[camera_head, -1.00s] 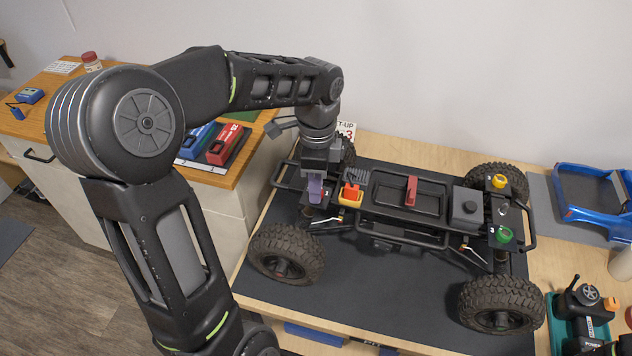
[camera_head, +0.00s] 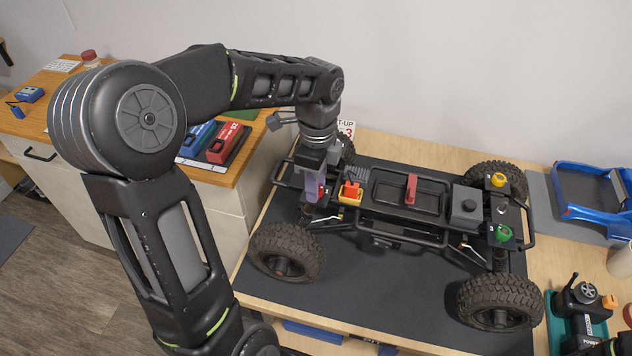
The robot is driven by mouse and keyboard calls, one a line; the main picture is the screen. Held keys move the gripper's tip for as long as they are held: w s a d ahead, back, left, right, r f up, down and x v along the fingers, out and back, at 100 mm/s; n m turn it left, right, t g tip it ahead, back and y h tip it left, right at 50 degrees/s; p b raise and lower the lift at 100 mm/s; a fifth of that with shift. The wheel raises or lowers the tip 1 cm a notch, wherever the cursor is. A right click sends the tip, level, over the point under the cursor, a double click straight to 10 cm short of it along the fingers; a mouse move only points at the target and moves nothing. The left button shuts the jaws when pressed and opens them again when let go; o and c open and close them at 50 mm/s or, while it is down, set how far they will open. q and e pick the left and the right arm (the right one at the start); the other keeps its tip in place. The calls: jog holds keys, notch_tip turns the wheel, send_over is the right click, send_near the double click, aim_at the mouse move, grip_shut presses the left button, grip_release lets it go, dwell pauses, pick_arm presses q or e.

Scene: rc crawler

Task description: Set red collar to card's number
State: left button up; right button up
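The rc crawler (camera_head: 450,226) stands on a dark mat. My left gripper (camera_head: 314,190) points down at the crawler's left end, over the near shock tower. A small patch of red (camera_head: 322,188) shows right at its purple-tinted fingers; it may be the red collar, mostly hidden by the gripper. I cannot tell whether the fingers are closed on it. The set-up card (camera_head: 346,129) stands behind the crawler, partly hidden by my arm; a red 3 shows on it. A yellow collar (camera_head: 498,180) and a green collar (camera_head: 503,233) sit at the crawler's right end.
A blue body shell (camera_head: 590,205) lies at the right, with a black transmitter (camera_head: 583,308) in front of it. Red (camera_head: 223,145) and blue (camera_head: 197,138) packs lie on the left cabinet. The mat (camera_head: 385,305) is clear in front of the crawler.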

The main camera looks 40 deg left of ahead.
pick_arm(q)
jog(key=o, duration=0.3)
jog(key=shift+r, duration=0.15)
notch_tip(320, 180, up, 8)
jog(key=shift+w+f+b, duration=0.1)
jog(key=shift+f+b, duration=0.15)
jog(key=shift+b, duration=0.25)
dwell(0.4)
